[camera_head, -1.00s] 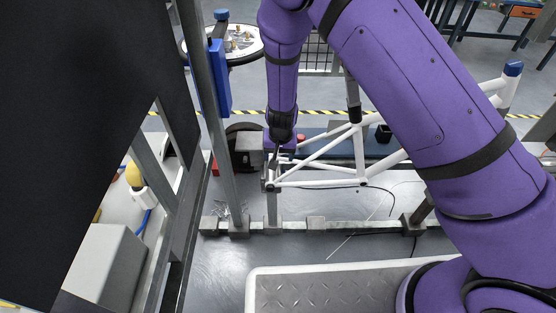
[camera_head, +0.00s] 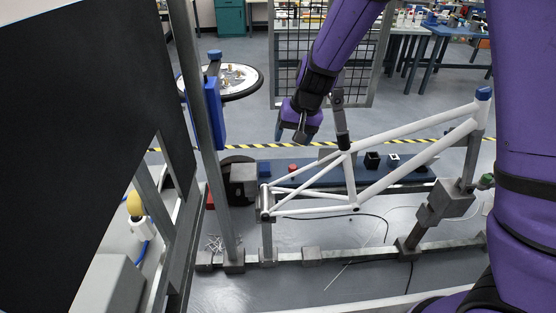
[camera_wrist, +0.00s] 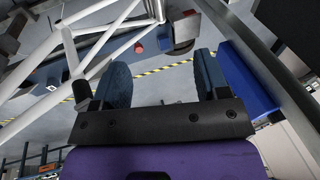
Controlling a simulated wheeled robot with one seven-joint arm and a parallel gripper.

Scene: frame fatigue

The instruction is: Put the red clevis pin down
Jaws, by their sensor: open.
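A small red piece (camera_head: 292,168) sits on the blue bench (camera_head: 330,177) behind the frame; it also shows in the wrist view (camera_wrist: 138,47). It is too small to tell if it is the red clevis pin. The white bicycle frame (camera_head: 312,211) is held on a grey stand, and its rear end is at the left. My gripper (camera_head: 293,134) hangs above and behind the frame's rear part, clear of it. In the wrist view its two dark blue fingers (camera_wrist: 163,80) are spread apart with nothing between them.
A grey post (camera_head: 211,150) with a blue panel (camera_head: 212,105) stands left of my gripper. A black panel (camera_head: 75,110) fills the left. A wire mesh panel (camera_head: 290,60) stands behind my arm.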

